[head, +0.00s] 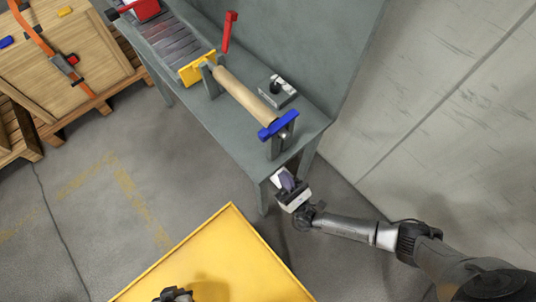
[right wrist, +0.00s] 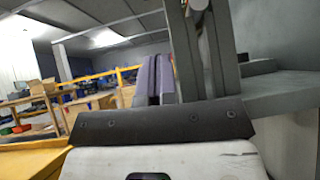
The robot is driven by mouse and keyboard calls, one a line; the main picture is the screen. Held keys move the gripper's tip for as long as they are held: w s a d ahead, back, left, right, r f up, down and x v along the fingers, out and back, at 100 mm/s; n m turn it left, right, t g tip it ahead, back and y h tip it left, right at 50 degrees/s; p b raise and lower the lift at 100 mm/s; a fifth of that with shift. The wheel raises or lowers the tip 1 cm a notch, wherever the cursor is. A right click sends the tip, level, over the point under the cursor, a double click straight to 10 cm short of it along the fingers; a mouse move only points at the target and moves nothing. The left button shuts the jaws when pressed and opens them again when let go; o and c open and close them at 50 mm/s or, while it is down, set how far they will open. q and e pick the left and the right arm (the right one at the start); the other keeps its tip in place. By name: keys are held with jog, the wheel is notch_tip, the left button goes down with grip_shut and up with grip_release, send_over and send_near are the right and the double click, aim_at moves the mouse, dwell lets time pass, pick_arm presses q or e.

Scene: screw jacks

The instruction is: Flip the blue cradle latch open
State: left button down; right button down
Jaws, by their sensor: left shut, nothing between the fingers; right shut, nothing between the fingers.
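The blue cradle latch (head: 278,125) lies across the top of the near cradle post, at the front end of a tan roller (head: 246,96) on the grey bench. My right gripper (head: 287,180) is below and in front of the latch, by the bench's near end, apart from it. Its fingers are shut and empty; they also show in the right wrist view (right wrist: 155,76), beside a grey upright (right wrist: 215,45). The latch is not clearly seen there. My left gripper (head: 174,295) is shut at the bottom edge of the head view, mostly cut off and far from the latch.
A yellow latch (head: 197,67) is at the roller's far end, with a red lever (head: 229,32) behind it. A grey block with a black knob (head: 278,91) stands right of the roller. A yellow surface (head: 225,262) lies in front. A wall is on the right.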

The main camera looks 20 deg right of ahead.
aim_at(279, 123)
pick_arm(q)
jog(key=shift+f, duration=0.4)
pick_arm(e)
jog(key=n+y, duration=0.1)
jog(key=f+n+y, duration=0.1)
jog(key=shift+s+a+g+y, duration=0.1)
jog(key=shift+a+g+y, duration=0.1)
jog(key=shift+g+y, duration=0.2)
pick_arm(q)
jog(key=shift+d+r, duration=0.1)
jog(key=shift+r+p, duration=0.6)
jog(key=shift+r, duration=0.05)
jog(key=shift+r+p, duration=0.35)
jog(key=shift+r, duration=0.2)
pick_arm(e)
jog(key=s+r+x, duration=0.1)
jog(key=r+x, duration=0.1)
jog(key=x, duration=1)
jog(key=shift+d+r, duration=0.2)
jog(key=shift+r, duration=0.05)
pick_arm(q)
jog(key=shift+d, duration=0.1)
pick_arm(e)
jog(key=shift+s, duration=0.15)
